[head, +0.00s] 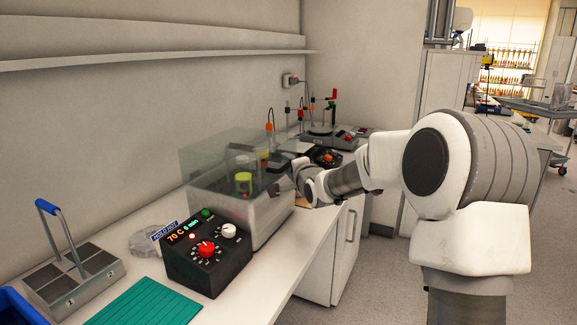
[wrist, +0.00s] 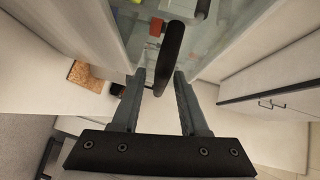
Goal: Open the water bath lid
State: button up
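The water bath (head: 262,218) is a steel tank on the bench in the head view. Its clear lid (head: 205,163) sits down over it, with yellow-capped jars (head: 243,180) visible through it. My gripper (head: 276,167) is at the right side of the bath, close to the lid. In the wrist view, my gripper (wrist: 159,76) is open, with a finger on either side of a black bar handle (wrist: 173,45). The handle's near end reaches between the fingers. Gaps show on both sides, and I see no grip on it.
A black control box (head: 207,255) reading 70 C and 0 min stands in front of the bath. A steel rack with a blue handle (head: 75,277) and a green mat (head: 147,303) are nearer. Stirrer equipment (head: 325,132) stands behind. Floor is free at right.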

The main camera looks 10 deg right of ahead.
grip_shut()
dwell(1.2)
